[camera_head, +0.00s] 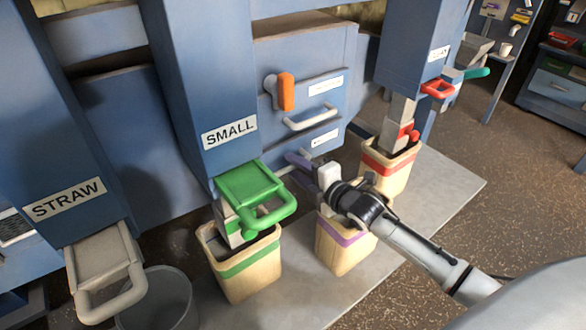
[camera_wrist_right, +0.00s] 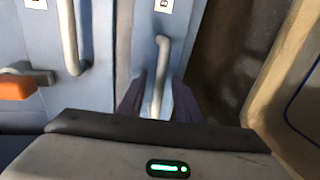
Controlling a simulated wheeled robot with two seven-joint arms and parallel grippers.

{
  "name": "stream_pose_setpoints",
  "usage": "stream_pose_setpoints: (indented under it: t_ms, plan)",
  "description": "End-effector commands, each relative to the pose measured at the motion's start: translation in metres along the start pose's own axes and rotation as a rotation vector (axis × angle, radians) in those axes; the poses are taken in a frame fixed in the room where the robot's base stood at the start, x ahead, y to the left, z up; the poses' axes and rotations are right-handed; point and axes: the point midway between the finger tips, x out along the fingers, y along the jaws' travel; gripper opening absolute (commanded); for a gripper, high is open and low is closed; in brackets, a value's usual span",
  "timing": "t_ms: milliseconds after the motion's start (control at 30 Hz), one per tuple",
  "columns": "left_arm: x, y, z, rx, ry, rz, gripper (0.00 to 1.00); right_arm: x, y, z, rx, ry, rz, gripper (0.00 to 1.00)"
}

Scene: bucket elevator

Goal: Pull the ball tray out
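The ball tray is most likely the low blue drawer front (camera_head: 322,141) in the middle of the machine. Its label is too small to read in the head view; in the wrist view a label starting with "B" (camera_wrist_right: 166,5) shows beside its grey bar handle (camera_wrist_right: 161,70). My right gripper (camera_head: 298,164) reaches to this handle and hides most of it in the head view. In the wrist view its two dark purple fingers (camera_wrist_right: 159,92) stand on either side of the handle, with some gap visible, so it looks open around the bar. My left gripper is not in view.
Above is another drawer with a grey handle (camera_head: 311,119) and an orange knob (camera_head: 286,92). Buckets with a green band (camera_head: 249,278), purple band (camera_head: 340,254) and red band (camera_head: 388,170) stand close by. A green chute handle (camera_head: 268,214) juts out left of my gripper.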

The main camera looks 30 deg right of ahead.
Motion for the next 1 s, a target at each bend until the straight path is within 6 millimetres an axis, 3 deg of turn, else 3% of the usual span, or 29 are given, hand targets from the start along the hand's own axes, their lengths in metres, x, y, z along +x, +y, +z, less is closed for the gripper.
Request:
stream_pose_setpoints:
  t_ms: [133,467,667,1000]
  plan:
    - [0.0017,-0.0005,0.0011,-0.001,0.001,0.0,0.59,0.0119,0.0001,-0.0002,0.001,0.0,0.001,0.31]
    - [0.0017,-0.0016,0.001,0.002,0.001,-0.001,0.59,0.0144,-0.0001,-0.0004,0.001,0.0,0.0,0.31]
    - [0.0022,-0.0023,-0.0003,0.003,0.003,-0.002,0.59,0.0142,0.0,-0.0003,0.001,0.0,0.0,0.0]
    - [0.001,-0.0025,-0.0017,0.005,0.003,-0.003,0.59,0.0124,0.0002,-0.004,-0.001,0.006,-0.001,0.0]
